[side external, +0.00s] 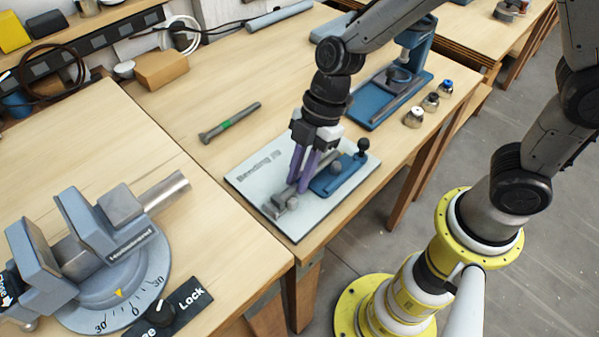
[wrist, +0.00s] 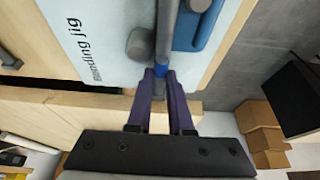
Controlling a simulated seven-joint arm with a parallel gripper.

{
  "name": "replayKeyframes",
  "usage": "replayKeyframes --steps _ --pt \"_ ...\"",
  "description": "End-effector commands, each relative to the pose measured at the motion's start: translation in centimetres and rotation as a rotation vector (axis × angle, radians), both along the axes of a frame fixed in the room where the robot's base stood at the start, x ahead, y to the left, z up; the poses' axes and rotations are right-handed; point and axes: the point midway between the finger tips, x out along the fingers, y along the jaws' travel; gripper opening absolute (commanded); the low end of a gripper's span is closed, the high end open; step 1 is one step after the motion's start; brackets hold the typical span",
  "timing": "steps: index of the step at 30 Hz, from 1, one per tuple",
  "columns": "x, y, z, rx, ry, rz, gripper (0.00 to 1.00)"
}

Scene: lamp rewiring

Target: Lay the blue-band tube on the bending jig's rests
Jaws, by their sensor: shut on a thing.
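The bending jig (side external: 260,178) is a pale plate marked "Bending Jig" with a blue block (side external: 340,177) and grey posts on it. My gripper (side external: 295,187) is low over the plate, with its purple fingers pointing down. In the wrist view, my gripper (wrist: 160,76) is shut on the grey blue-band tube (wrist: 165,32), close to its blue band (wrist: 160,71). The tube runs between a round grey post (wrist: 140,44) and the blue block (wrist: 198,25). Fingers partly hide the tube in the side view, and I cannot tell whether it touches the rests.
A green-band tube (side external: 229,123) lies on the table behind the jig plate. A grey vise (side external: 100,240) stands on the front left bench. A blue-based press (side external: 395,85) and several small jars (side external: 430,102) are at the right.

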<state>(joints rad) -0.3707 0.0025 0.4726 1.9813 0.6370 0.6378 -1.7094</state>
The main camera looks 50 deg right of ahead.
Motion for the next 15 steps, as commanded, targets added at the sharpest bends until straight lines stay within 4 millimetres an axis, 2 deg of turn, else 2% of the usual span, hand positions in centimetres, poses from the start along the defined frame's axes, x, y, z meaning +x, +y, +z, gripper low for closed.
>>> replayKeyframes --steps 15 --pt "0.05 0.02 -0.34 0.001 -0.002 -0.001 0.0"
